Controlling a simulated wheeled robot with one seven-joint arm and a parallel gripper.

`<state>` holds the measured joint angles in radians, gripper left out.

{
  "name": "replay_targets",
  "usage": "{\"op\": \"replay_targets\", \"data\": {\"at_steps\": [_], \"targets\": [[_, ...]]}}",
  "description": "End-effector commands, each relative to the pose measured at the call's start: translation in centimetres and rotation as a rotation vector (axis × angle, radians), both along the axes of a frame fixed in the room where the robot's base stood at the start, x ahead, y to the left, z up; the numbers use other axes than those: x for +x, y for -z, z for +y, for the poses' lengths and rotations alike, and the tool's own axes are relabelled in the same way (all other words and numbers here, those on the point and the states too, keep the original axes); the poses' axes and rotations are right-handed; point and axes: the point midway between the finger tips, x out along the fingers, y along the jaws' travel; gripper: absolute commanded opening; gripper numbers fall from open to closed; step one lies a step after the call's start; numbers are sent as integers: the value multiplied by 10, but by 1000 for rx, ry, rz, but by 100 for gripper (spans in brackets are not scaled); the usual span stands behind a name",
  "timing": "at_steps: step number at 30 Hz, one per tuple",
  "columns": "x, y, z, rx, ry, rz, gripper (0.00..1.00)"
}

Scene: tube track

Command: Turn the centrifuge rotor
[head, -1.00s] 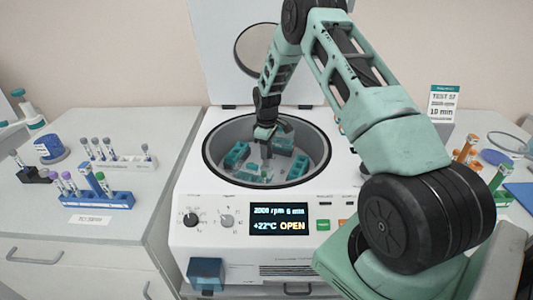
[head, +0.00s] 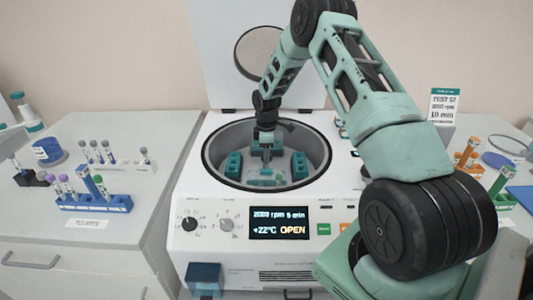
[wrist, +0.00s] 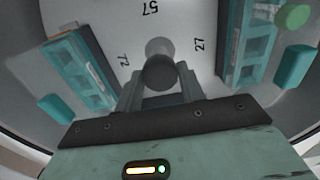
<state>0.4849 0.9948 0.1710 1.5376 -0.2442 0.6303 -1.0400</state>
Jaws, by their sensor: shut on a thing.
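The centrifuge (head: 190,175) stands with its lid up, and its display reads OPEN. Its rotor shows in the wrist view as a pale disc (wrist: 200,20) with printed numbers, among them 57, 72 and 27. Teal buckets sit on the rotor, one at the left (head: 234,164) and one at the right (head: 299,165) of the bowl in the head view. My gripper (wrist: 160,88) is down inside the bowl at the rotor's middle, its fingers shut on the dark round rotor knob (wrist: 158,70). The knob's lower part is hidden by the fingers.
A blue tube rack (head: 95,202) and a white rack (head: 135,164) stand on the left bench. Orange tubes and a test card (head: 443,104) are at the right.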

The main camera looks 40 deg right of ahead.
Motion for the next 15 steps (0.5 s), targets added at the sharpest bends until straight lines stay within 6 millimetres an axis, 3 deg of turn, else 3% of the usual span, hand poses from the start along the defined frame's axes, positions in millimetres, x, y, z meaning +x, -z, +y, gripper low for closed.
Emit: {"op": "replay_targets", "data": {"at_steps": [5,6,7,15], "targets": [[-1,0,-1,-1,2,2,0],[-1,0,-1,-1,2,2,50],[-1,0,-1,-1,2,2,58],[0,0,0,-1,2,1,61]]}}
